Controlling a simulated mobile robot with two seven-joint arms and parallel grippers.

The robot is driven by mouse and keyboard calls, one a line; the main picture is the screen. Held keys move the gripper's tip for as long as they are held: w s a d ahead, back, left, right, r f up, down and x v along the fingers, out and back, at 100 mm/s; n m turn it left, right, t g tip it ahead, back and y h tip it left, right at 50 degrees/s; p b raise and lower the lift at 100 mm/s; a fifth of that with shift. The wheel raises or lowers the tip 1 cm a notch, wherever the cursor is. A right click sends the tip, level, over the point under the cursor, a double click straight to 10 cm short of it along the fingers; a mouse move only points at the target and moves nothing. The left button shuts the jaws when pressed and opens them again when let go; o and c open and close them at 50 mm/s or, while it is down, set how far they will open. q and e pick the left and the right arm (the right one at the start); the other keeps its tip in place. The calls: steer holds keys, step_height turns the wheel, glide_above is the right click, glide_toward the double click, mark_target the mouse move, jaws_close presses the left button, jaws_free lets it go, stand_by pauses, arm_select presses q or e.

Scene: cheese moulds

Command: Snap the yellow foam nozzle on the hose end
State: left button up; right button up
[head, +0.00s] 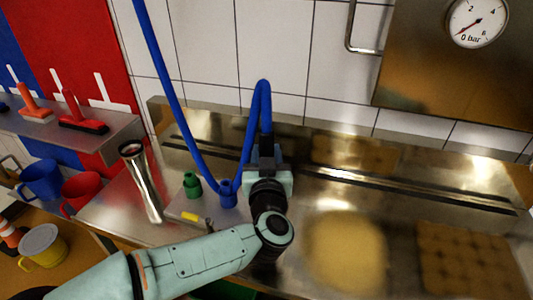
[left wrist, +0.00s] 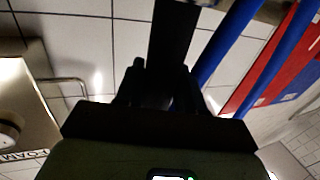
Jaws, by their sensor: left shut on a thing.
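My left gripper (head: 266,152) is shut on the dark end part of the blue hose (head: 262,105), above the steel worktop. The hose hangs from above, dips low, then loops up and down into the gripper; its tip is hidden by my wrist. In the left wrist view a dark shaft (left wrist: 172,45) stands between the fingers. A small yellow piece (head: 190,216), which looks like the yellow nozzle, is on a grey holder left of the gripper. A green nozzle (head: 192,186) and a blue nozzle (head: 228,194) stand upright beside it. My right gripper is not in view.
A steel cylinder (head: 140,182) leans left of the nozzles. A mould slab (head: 470,262) is at right. A gauge panel (head: 450,65) hangs above.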

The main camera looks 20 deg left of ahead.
mark_target(267, 139)
arm_select(q)
steer(key=shift+f+b, duration=0.95)
steer(key=shift+f, duration=0.95)
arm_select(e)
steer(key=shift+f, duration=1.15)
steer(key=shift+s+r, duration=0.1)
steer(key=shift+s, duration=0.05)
arm_select(q)
steer(key=shift+r+p, duration=1.25)
steer(key=shift+p, duration=0.05)
steer(key=shift+r+p, duration=2.35)
steer(key=shift+p, duration=0.2)
steer(key=shift+r+p, duration=1)
steer(key=shift+p, duration=0.05)
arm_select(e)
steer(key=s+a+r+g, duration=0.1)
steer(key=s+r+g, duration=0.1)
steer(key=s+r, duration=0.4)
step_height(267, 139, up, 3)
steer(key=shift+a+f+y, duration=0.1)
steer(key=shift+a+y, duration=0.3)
